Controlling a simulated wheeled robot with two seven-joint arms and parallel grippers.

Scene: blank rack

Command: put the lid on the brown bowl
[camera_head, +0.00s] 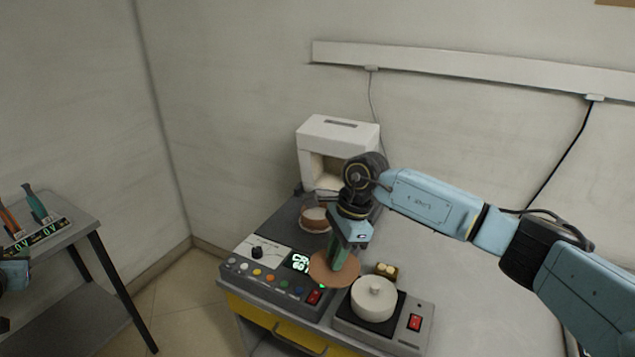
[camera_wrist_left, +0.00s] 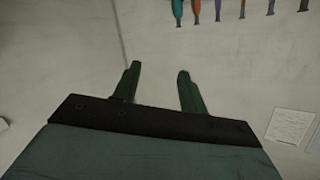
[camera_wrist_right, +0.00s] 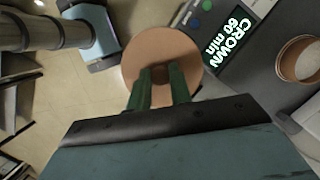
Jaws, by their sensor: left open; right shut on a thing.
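The lid (camera_head: 320,271) is a flat, round, tan-brown disc. My right gripper (camera_head: 339,259) is shut on it from above and holds it over the front part of the control box. In the right wrist view the lid (camera_wrist_right: 160,45) lies under the shut fingers (camera_wrist_right: 161,76). The brown bowl (camera_head: 315,225) stands uncovered behind and to the left of the lid, with something pale inside. It also shows at the right of the right wrist view (camera_wrist_right: 287,63), apart from the lid.
The control box (camera_head: 262,262) has knobs, buttons and a lit display. A white pot (camera_head: 373,304) sits on a heater to the right of the lid. A white open-fronted unit (camera_head: 337,128) stands behind the bowl. The right part of the table is clear. A side table (camera_head: 55,238) holds tools.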

